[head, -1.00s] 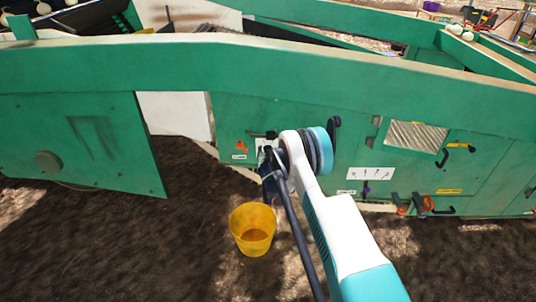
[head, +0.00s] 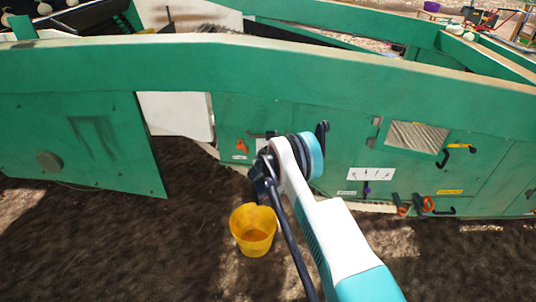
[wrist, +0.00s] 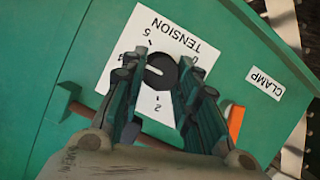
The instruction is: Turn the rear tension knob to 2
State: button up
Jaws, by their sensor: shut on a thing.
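The black round tension knob (wrist: 160,78) sits on a white dial plate (wrist: 124,60) marked TENSION in the wrist view. The numbers 5, 0 and 2 show around it, with the 2 at the lower side of the picture. A pale bar on the knob's face lies roughly across the picture; I cannot tell which end is the pointer. My gripper (wrist: 161,62) has one finger on each side of the knob and is shut on it.
An orange handle (wrist: 236,122) and a CLAMP label (wrist: 265,83) lie close to the right finger. In the head view, a yellow bucket (head: 253,231) stands on the soil below the green machine side (head: 340,120). More handles (head: 427,205) are at right.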

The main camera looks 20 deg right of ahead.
jog(key=o, duration=1.1)
jog(key=shift+c, duration=0.2)
jog(key=v, duration=1.2)
